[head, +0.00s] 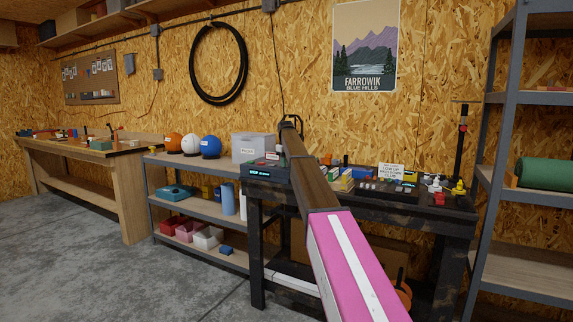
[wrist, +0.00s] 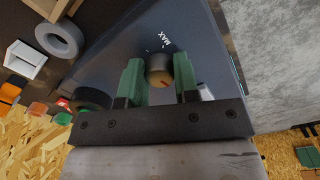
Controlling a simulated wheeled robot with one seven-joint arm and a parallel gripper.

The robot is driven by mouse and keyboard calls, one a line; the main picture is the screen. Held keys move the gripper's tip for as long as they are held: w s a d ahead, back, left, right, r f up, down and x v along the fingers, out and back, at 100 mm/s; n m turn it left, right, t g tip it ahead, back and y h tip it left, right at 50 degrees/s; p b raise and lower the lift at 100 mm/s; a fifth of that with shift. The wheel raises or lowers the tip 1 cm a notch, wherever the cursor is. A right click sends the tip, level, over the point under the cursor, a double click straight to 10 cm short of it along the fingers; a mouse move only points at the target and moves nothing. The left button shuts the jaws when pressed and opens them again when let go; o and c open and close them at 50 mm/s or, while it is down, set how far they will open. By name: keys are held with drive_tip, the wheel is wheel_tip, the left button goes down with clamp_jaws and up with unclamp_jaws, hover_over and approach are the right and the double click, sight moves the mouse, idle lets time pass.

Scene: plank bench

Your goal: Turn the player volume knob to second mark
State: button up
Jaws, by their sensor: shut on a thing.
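The player (head: 262,172) is a dark box with a small lit display, on the left end of the dark plank bench in the head view. In the wrist view its blue-grey top (wrist: 120,50) fills the middle. The volume knob (wrist: 159,70) is a short round knob, grey with a brownish part and a small reddish line. A "MAX" label and small pale marks are printed beside it. My gripper (wrist: 159,82) has its two green fingers on either side of the knob, shut on it. Which mark the knob points to I cannot tell.
Small boxes (head: 342,180), a sign (head: 391,172) and other small items crowd the bench right of the player. A grey bin (head: 252,147) and several balls stand on the shelf unit to the left. A metal rack (head: 530,190) stands at the right.

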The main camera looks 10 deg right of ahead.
drive_tip(key=m, duration=1.3)
drive_tip(key=shift+w+m, duration=0.1)
drive_tip(key=shift+m, duration=0.3)
idle(0.3)
drive_tip(key=o, duration=0.9)
drive_tip(key=shift+r, duration=0.1)
drive_tip(key=r, duration=1)
drive_tip(key=shift+w+a+r, duration=0.1)
drive_tip(key=shift+a+r, duration=0.1)
drive_tip(key=shift+r, duration=0.15)
